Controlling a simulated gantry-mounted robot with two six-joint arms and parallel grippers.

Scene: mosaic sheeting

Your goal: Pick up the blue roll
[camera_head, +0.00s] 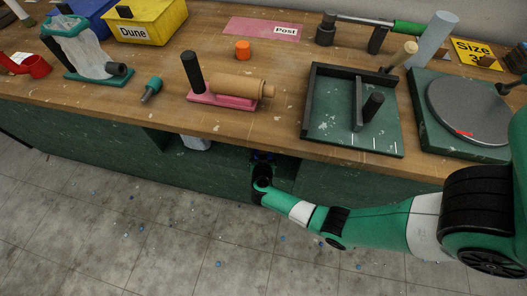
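A pale blue-grey roll (432,40) stands at the back right of the wooden bench, looking tilted, behind the green-based round plate. It is the only roll in view with a bluish tint. My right arm comes in from the right, low in front of the bench. Its gripper (262,160) is at the dark opening under the bench's front edge, far from the roll. Small dark blue spots show at its tip. Its fingers are too dark and small to read. My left gripper is not in view.
A dark-walled green tray (384,138), a round grey plate (468,108) and a wooden roller on a pink base (222,99) stand along the bench (290,60). A wooden-handled tool (402,55) is close to the roll. A yellow bin (150,22) is at the back left.

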